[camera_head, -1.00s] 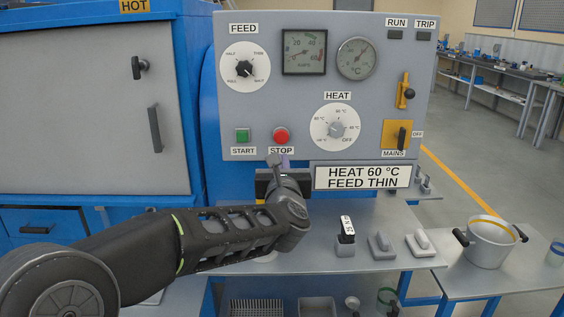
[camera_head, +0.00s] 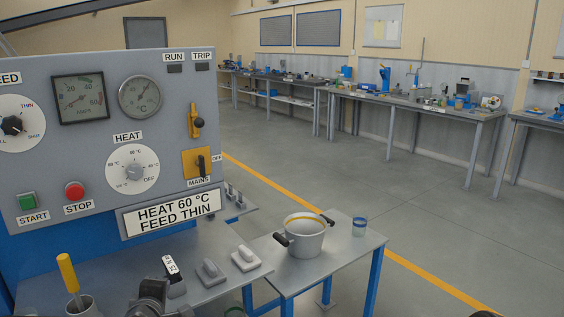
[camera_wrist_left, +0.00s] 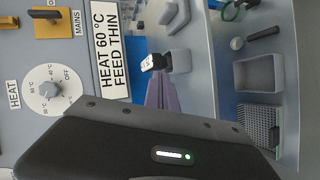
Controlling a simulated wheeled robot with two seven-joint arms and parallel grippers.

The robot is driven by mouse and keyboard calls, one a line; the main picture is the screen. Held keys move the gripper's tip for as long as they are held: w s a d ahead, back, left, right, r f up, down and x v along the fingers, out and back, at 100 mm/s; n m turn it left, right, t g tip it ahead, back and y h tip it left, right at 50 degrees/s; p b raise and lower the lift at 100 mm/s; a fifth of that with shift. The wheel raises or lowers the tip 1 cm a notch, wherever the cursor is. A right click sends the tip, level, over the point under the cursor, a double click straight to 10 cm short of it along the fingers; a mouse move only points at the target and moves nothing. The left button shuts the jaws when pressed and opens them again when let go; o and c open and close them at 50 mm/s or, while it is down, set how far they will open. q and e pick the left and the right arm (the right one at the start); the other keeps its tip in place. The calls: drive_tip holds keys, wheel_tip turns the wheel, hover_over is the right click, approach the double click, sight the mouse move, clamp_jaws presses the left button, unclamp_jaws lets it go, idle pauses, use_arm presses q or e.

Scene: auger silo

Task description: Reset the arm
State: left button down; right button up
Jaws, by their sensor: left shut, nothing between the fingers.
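My left arm (camera_head: 152,300) shows only as a dark joint at the bottom edge of the head view. Its gripper (camera_wrist_left: 162,92) shows in the left wrist view as two pale purple fingers, closed together and empty. The fingers appear in front of the bench area, beside the white-labelled block (camera_wrist_left: 153,62); I cannot tell the distance, but they hold nothing. The control panel (camera_head: 100,100) stands at the left of the head view, with the HEAT dial (camera_head: 132,170), green START button (camera_head: 27,202) and red STOP button (camera_head: 74,191).
A grey shelf (camera_head: 215,290) below the panel carries the labelled block, two grey switch-like blocks and a cup with a yellow-handled tool (camera_head: 68,272). The floor to the right is open.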

use_arm(q)
drive_tip(key=s+d+f+m+g+h+p, duration=0.25)
drive_tip(key=s+d+f+m, duration=0.4)
drive_tip(key=f, duration=0.45)
drive_tip(key=s+d+f+m+g+h+p, duration=0.15)
drive_tip(key=s+d+f+m+g, duration=0.25)
drive_tip(key=s+d+f+m, duration=0.45)
drive_tip(key=s+d+f+g+h+p, duration=0.1)
drive_tip(key=s+d+f+g, duration=0.1)
drive_tip(key=s, duration=0.4)
drive_tip(key=s+d+f+g+p, duration=0.1)
drive_tip(key=s+d+f+g, duration=0.1)
drive_tip(key=s+f, duration=0.2)
drive_tip(key=s+d+f+m+g+h+p, duration=0.1)
drive_tip(key=s+d+f+g, duration=0.1)
drive_tip(key=s, duration=0.6)
drive_tip(key=shift+s+d+f+h, duration=0.3)
drive_tip(key=shift+d+f, duration=0.25)
drive_tip(key=shift+f, duration=0.4)
drive_tip(key=shift+w, duration=0.1)
drive_tip(key=c, duration=2.1)
unclamp_jaws()
drive_tip(key=shift+c, duration=0.2)
